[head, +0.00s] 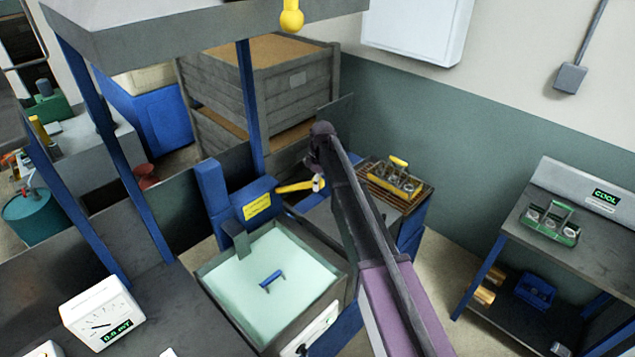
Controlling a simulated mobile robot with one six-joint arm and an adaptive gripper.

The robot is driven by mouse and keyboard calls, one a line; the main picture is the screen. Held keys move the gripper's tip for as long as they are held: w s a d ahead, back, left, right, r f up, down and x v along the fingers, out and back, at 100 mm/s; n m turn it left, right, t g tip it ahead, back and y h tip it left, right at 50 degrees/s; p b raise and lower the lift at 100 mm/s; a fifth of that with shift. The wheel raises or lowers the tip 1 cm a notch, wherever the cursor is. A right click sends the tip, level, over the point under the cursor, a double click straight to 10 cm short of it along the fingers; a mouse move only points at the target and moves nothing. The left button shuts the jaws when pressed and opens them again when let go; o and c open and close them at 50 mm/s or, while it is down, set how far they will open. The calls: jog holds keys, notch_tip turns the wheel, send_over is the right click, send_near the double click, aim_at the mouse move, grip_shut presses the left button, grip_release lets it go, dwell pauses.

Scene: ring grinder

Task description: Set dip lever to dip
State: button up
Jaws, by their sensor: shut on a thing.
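A yellow lever (294,187) sticks out to the right of a blue housing (236,208) with a yellow label, behind the tank. My arm reaches up from the bottom of the head view, and its dark wrist stands over the lever's right end. My gripper (318,182) is small and partly hidden there, shut on the lever's right end. The square tank (219,292) holds pale green liquid, with a blue handle (271,279) showing at its surface. Whether the lever stands at dip cannot be read from here.
Right of my arm, a carrier with a yellow handle (398,162) sits on a rack. A green carrier (551,222) stands on the right bench by a display reading COOL. A dial gauge (99,311) is at lower left. Blue posts rise around the tank.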

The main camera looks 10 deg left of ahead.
jog(key=shift+w+a+r, duration=0.1)
jog(key=shift+w+a, duration=0.05)
jog(key=shift+w, duration=0.2)
jog(key=o, duration=1.3)
jog(key=shift+s, duration=0.15)
jog(key=shift+s+d, duration=0.25)
jog(key=shift+s+d+f+m+h+b, duration=0.15)
jog(key=shift+s+d+f+m+b, duration=2.75)
jog(key=shift+s+d, duration=1.85)
jog(key=shift+s+d+f+m+h+b, duration=0.2)
jog(key=shift+s+d+f+m+b, duration=2.65)
jog(key=shift+s+d, duration=1.9)
jog(key=shift+s+d+f+m+h+b, duration=0.15)
jog(key=shift+s+d+f+m+b, duration=2.7)
jog(key=shift+s+d, duration=1.9)
jog(key=shift+s+a, duration=0.45)
jog(key=shift+a, duration=0.05)
